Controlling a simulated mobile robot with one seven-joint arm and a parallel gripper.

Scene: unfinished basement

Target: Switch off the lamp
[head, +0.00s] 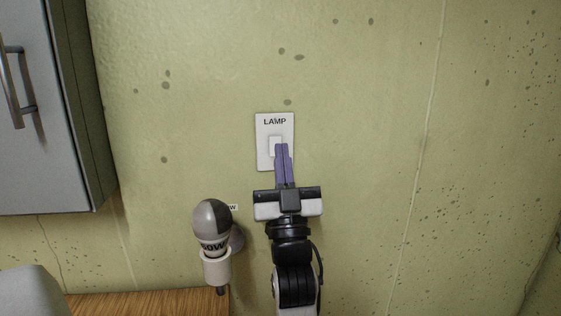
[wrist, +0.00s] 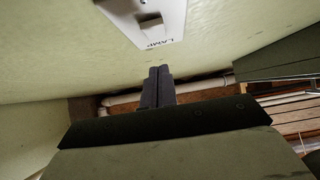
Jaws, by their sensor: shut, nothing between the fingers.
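A white wall switch plate labelled "LAMP" (head: 264,160) is on the green wall, in the middle of the head view. Its small square rocker (head: 274,146) is at the plate's centre. The plate also shows at the top of the wrist view (wrist: 172,12), upside down. My gripper (head: 282,147) is shut and empty, its purple fingers together. The fingertips overlap the rocker's lower right in the head view; I cannot tell whether they touch it. In the wrist view the fingers (wrist: 157,72) appear apart from the plate. A bulb (head: 212,222) sits in a white wall holder (head: 216,268), unlit.
A grey cabinet (head: 45,120) with a metal handle hangs at the upper left. A wooden top (head: 150,303) runs along the lower left, below the bulb. The wall right of the switch is clear. Pipes (wrist: 205,88) and wooden beams show in the wrist view.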

